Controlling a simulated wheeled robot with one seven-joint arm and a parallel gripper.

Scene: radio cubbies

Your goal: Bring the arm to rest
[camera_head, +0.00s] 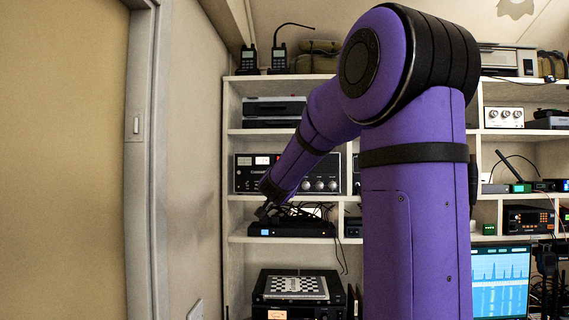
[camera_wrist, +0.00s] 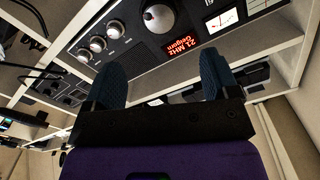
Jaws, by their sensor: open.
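My purple arm rises through the middle of the head view, bends at a high elbow and reaches away and down to the left. My gripper (camera_head: 264,210) is at its far end, small and dark in front of the shelves, near the radio gear. In the wrist view my gripper (camera_wrist: 160,80) shows two dark blue fingers spread well apart. No object lies between them. Past the fingertips is a radio (camera_wrist: 150,30) with knobs, a red lit display and a meter, seen upside down.
White shelves (camera_head: 233,181) hold several radios, such as the wide one with knobs (camera_head: 318,185). A black box (camera_head: 290,228) with cables sits below it. A checkered board (camera_head: 297,286) lies on equipment lower down. A monitor (camera_head: 499,282) is at right. A wall and door frame (camera_head: 140,150) stand left.

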